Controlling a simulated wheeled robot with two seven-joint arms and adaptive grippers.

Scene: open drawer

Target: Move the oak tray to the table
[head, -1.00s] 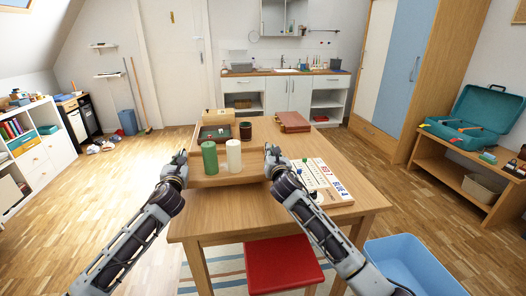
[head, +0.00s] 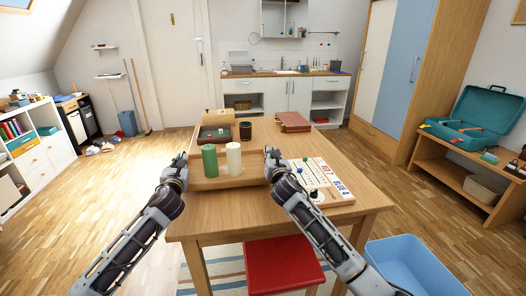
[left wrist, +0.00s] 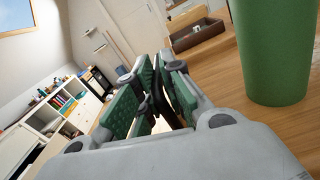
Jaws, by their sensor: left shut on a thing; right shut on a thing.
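The oak tray (head: 225,183) is a shallow wooden tray over the near left part of the wooden table (head: 230,212). I cannot tell whether its underside touches the tabletop. A green cylinder (head: 209,160) and a cream cylinder (head: 234,158) stand upright on it. My left gripper (head: 181,160) is shut on the tray's left end, and my right gripper (head: 269,155) is shut on its right end. In the left wrist view, my left gripper's green-padded fingers (left wrist: 153,98) are close together, with the green cylinder (left wrist: 275,50) beside them. The gripped edge is mostly hidden.
A game board (head: 322,182) with pieces lies right of the tray. Behind it are an open wooden box (head: 215,133), a dark cup (head: 245,131) and a reddish-brown case (head: 293,121). A red stool (head: 283,265) and blue bin (head: 415,265) stand at the table's near side.

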